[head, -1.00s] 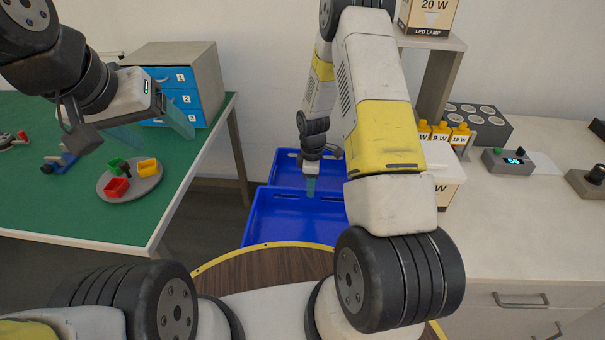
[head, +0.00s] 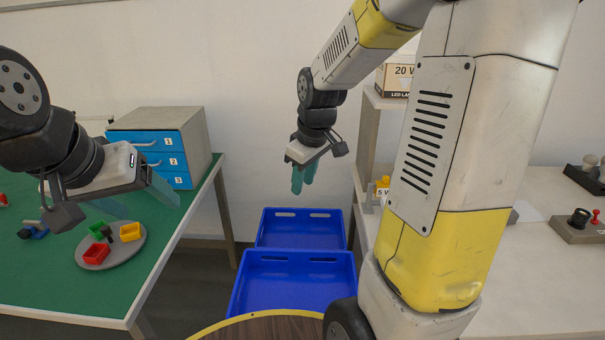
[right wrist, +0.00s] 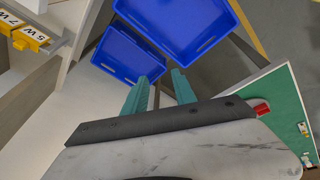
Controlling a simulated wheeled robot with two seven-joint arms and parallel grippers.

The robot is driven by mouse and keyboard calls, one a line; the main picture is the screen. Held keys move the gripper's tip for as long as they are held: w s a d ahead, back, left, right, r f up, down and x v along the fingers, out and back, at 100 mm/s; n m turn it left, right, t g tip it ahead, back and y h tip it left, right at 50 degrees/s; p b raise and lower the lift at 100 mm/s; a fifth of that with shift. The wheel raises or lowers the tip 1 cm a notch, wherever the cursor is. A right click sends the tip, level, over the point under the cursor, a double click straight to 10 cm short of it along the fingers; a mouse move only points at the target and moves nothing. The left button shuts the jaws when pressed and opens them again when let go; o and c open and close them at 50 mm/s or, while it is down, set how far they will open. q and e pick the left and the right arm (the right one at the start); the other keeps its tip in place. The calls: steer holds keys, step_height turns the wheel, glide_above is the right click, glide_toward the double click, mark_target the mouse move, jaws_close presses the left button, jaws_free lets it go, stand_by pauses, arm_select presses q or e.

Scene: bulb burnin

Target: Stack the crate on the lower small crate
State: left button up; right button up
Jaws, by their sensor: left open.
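Two blue crates stand on the floor between the benches. The far crate (head: 300,241) has two handle slots in its back wall. The near crate (head: 292,285) is in front of it, its lower part cut off by the round wooden top. Both show in the right wrist view, the near crate (right wrist: 190,28) at the top and the far crate (right wrist: 130,57) lower left. My right gripper (head: 303,186) is raised above the far crate, empty, with its teal fingers (right wrist: 162,78) apart. My left gripper (head: 150,205) is open and empty above the green bench.
The green bench (head: 60,285) at left carries a blue drawer cabinet (head: 165,150) and a round grey tray (head: 128,248) with small coloured bins. A white counter (head: 545,270) stands at right, partly hidden by my right arm. A wooden top with a yellow rim (head: 270,328) is in front.

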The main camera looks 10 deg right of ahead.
steer(key=s+r+m+t, duration=0.1)
steer(key=s+r+m, duration=0.2)
steer(key=s+r, duration=0.2)
steer(key=s+a+r+m+t+y, duration=0.1)
steer(key=s+r+m, duration=0.3)
steer(key=s, duration=0.7)
steer(key=shift+s+a+r+t, duration=0.3)
steer(key=shift+r+t, duration=0.3)
steer(key=shift+r, duration=0.2)
